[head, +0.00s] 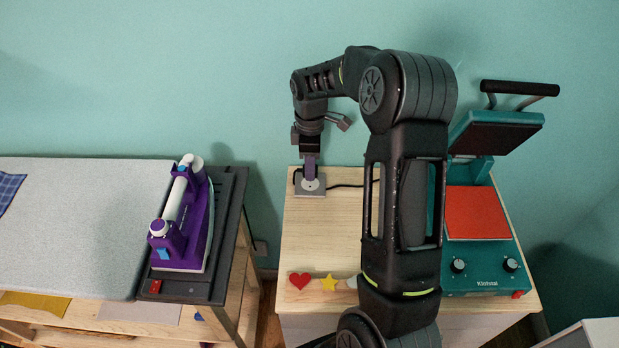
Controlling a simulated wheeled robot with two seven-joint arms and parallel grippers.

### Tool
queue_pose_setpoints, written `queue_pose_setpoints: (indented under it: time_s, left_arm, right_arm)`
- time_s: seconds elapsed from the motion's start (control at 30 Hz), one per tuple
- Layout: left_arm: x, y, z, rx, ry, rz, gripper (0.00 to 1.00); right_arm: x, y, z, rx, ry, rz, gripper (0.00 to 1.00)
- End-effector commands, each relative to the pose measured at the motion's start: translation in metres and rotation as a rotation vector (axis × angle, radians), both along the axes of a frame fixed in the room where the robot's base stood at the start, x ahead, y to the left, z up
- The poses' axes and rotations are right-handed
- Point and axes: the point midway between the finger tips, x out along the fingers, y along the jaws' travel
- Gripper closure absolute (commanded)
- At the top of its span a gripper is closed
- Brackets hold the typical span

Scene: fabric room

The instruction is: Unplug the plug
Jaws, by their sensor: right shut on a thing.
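A small grey socket plate (303,191) lies at the back left of the light wooden cabinet top. My right gripper (310,162) points down from above and is shut on the plug, right over this plate. The plug is mostly hidden by the gripper, and I cannot tell whether it is still seated in the socket. A dark cable (345,185) runs from beside the plate to the right, behind my arm. My left gripper is not in view.
A teal heat press (485,280) with a raised lid stands at the right of the wooden top (330,235). Heart and star shapes lie at its front edge.

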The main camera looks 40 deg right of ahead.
Motion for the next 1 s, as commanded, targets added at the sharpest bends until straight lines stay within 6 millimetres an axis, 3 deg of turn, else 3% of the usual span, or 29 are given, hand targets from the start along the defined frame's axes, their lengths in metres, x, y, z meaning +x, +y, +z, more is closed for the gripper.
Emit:
queue_pose_setpoints:
  time_s: [0.03, 0.3, 0.73, 0.87, 1.0]
  left_arm:
    - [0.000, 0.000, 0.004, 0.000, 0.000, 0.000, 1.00]
    - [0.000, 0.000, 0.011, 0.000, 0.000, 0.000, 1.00]
    - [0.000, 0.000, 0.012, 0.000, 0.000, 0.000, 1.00]
    - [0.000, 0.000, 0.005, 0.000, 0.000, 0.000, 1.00]
    - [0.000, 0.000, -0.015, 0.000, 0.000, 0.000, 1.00]
  right_arm:
    - [0.003, -0.001, 0.009, -0.003, -0.012, -0.001, 1.00]
    - [0.004, -0.003, 0.022, -0.006, -0.017, -0.002, 1.00]
    - [0.004, -0.004, 0.024, -0.009, -0.015, -0.003, 1.00]
    - [0.004, -0.009, 0.023, -0.007, -0.015, -0.014, 1.00]
    - [0.000, -0.003, 0.041, -0.006, -0.018, -0.006, 1.00]
